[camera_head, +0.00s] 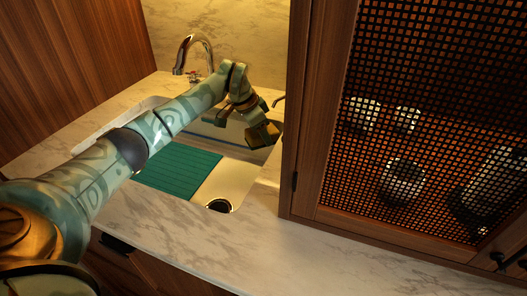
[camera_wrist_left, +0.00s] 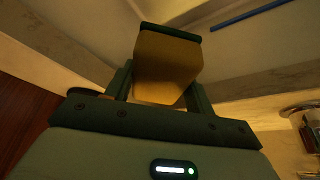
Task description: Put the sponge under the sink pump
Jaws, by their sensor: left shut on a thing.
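My left gripper (camera_head: 249,122) reaches over the far right part of the sink and is shut on the sponge (camera_head: 264,135). In the left wrist view the sponge (camera_wrist_left: 165,68) is a yellow-brown block with a dark green face, held between the gripper's fingers (camera_wrist_left: 160,95). A small metal spout, probably the sink pump (camera_head: 279,100), shows behind and right of the gripper, partly hidden by the cabinet edge. The sponge is in front of this spout, apart from it in the picture. My right gripper is in neither view.
A chrome faucet (camera_head: 190,50) stands at the back. A wooden cabinet with a mesh door (camera_head: 425,120) closes off the right side. The marble counter in front (camera_head: 265,235) is clear.

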